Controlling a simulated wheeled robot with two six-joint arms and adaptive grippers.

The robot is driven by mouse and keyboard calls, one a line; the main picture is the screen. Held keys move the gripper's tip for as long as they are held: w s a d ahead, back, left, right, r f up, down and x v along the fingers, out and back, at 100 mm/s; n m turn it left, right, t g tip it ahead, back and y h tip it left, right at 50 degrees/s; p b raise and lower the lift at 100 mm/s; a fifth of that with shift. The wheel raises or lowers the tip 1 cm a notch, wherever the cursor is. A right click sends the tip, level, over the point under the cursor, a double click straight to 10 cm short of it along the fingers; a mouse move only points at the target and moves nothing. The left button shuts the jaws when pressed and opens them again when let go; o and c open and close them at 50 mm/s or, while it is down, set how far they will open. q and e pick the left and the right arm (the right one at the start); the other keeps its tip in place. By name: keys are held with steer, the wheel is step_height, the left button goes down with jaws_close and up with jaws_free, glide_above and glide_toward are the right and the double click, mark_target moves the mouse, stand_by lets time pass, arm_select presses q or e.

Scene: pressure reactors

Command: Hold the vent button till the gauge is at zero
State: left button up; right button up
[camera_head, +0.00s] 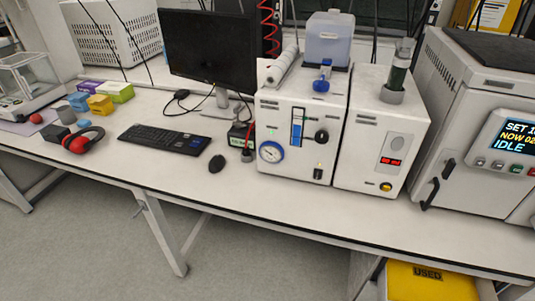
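A white box-shaped unit (294,123) stands on the bench, right of the monitor. On its lower front left is a round gauge (271,151) with a blue rim; its needle is too small to read. The same front has a blue flow tube (297,128), a black knob (321,136) and a small switch-like part (318,172). A second white unit (378,132) touches or nearly touches its right side, with a red display (390,162) and a yellow round button (385,187) low down. I cannot tell which control is the vent button. Neither gripper is in view.
A large machine (470,120) reading IDLE stands at right. A keyboard (164,139), mouse (216,164) and monitor (210,49) are left of the units. Red headphones (83,140) lie further left. The bench strip before the units is clear. A yellow bin (420,284) is below.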

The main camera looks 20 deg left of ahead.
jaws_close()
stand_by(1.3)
